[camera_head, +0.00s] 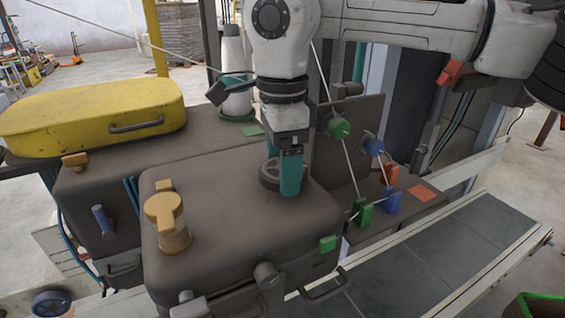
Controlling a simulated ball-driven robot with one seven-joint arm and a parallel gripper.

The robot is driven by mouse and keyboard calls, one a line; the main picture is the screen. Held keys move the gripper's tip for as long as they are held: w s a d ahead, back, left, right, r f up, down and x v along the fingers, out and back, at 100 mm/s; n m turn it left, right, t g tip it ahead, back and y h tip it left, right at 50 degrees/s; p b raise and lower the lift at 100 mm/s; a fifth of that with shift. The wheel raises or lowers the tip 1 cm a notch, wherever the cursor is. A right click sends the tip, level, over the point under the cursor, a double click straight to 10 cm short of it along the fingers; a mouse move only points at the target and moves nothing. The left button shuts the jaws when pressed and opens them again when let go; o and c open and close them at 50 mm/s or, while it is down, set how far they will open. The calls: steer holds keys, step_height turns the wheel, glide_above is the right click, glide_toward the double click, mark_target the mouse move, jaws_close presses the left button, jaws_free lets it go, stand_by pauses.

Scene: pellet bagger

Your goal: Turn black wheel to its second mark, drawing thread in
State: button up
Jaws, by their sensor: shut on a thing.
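The black wheel (268,176) lies on top of the brown machine housing (225,215), near its back right. My gripper (290,180) points straight down over the wheel's right side. Its teal fingers are shut on the wheel's rim, and they hide part of the wheel. I cannot make out any marks on the wheel. A pale thread (351,170) runs from a green pulley (338,128) down to a green block (362,213). Another stretch of thread passes a blue pulley (375,147) toward the blue block (392,201).
An amber-capped jar (166,222) stands on the housing's left. A yellow case (92,115) lies behind on the left. A red block (389,173) and an orange patch (422,193) are at the right. The grey conveyor (440,255) at front right is clear.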

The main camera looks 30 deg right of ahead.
steer(key=shift+m, duration=0.7)
steer(key=o, duration=0.9)
steer(key=shift+c, duration=0.2)
step_height(320, 180, up, 11)
steer(key=shift+b, duration=0.4)
steer(key=shift+f, duration=0.1)
